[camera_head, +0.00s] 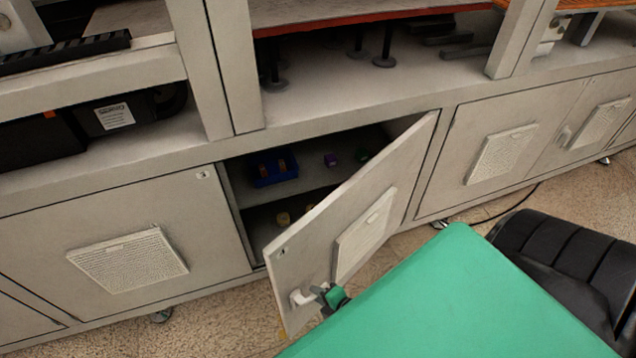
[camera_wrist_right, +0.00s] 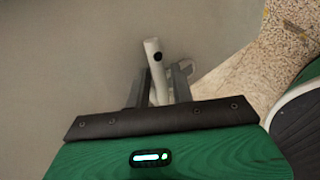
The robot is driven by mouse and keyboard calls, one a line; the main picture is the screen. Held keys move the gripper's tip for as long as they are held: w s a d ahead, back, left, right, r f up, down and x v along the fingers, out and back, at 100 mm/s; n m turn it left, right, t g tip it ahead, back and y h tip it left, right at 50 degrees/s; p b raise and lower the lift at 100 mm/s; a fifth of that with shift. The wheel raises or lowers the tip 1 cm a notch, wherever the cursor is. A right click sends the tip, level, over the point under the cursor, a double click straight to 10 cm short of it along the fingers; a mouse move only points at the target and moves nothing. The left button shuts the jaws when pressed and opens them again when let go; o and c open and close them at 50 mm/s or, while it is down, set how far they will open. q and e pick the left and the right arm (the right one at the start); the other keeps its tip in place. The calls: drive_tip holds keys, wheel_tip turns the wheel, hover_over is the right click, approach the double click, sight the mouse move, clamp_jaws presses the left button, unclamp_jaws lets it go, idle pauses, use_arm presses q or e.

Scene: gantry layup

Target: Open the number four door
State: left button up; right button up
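A grey cabinet door (camera_head: 345,215) stands partly open, swung out toward me on its right edge. A small tag sits at its upper left corner, but its number is too small to read. Its white handle (camera_head: 301,297) is near the lower left corner. My right gripper (camera_head: 327,296) is at this handle. In the right wrist view, the two dark fingers of my right gripper (camera_wrist_right: 160,82) close around the white handle (camera_wrist_right: 155,60), one on each side. My green right forearm covers the lower right of the head view. My left gripper is not in view.
Inside the open cabinet are a blue bin (camera_head: 274,168) and small purple and yellow items on shelves. Closed doors with vent panels flank it, left (camera_head: 125,262) and right (camera_head: 500,155). A black cable (camera_head: 500,215) lies at right.

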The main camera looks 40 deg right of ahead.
drive_tip(key=shift+o, duration=0.9)
drive_tip(key=shift+a, duration=0.1)
drive_tip(key=v, duration=1.3)
drive_tip(key=shift+s+r, duration=0.25)
drive_tip(key=shift+s, duration=0.05)
drive_tip(key=shift+c, duration=0.5)
